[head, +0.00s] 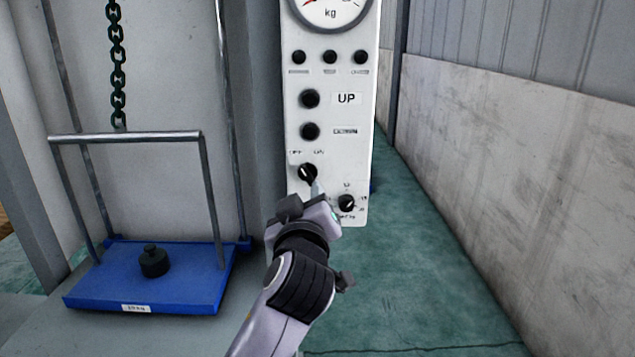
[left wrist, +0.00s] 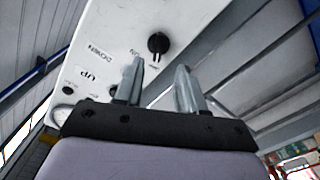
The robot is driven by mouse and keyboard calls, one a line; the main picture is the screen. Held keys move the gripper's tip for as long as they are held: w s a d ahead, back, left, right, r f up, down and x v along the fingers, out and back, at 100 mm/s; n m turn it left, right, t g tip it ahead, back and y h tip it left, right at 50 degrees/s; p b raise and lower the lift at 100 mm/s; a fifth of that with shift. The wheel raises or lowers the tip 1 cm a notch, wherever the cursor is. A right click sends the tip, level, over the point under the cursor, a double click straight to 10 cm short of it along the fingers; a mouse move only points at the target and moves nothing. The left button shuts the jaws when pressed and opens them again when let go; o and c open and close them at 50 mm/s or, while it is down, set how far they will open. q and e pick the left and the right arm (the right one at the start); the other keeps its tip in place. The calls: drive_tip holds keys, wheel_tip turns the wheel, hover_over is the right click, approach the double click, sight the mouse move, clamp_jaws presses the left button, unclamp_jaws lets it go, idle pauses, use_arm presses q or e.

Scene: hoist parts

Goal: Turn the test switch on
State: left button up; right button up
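The test switch (head: 307,173) is a round black knob with a white pointer, below the OFF and ON labels on a white control panel (head: 296,70). Its pointer appears to lean up-left, toward OFF. It also shows in the left wrist view (left wrist: 158,43), beyond the fingertips. My left gripper (head: 317,189) is just below and in front of the switch in the head view. In the left wrist view its two grey fingers (left wrist: 158,75) stand apart with nothing between them, and seem clear of the knob. My right gripper is in neither view.
A second black knob (head: 347,203) sits low right on the panel, close to my gripper. UP (head: 310,98) and DOWN (head: 310,131) buttons are above. A blue platform (head: 190,290) with a black weight (head: 154,261) stands left. Green floor (head: 410,270) is clear right.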

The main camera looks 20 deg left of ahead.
sight(307, 177)
use_arm(q)
drive_tip(key=shift+p+x, duration=0.6)
drive_tip(key=shift+x, duration=3)
drive_tip(key=shift+r, duration=0.15)
clamp_jaws()
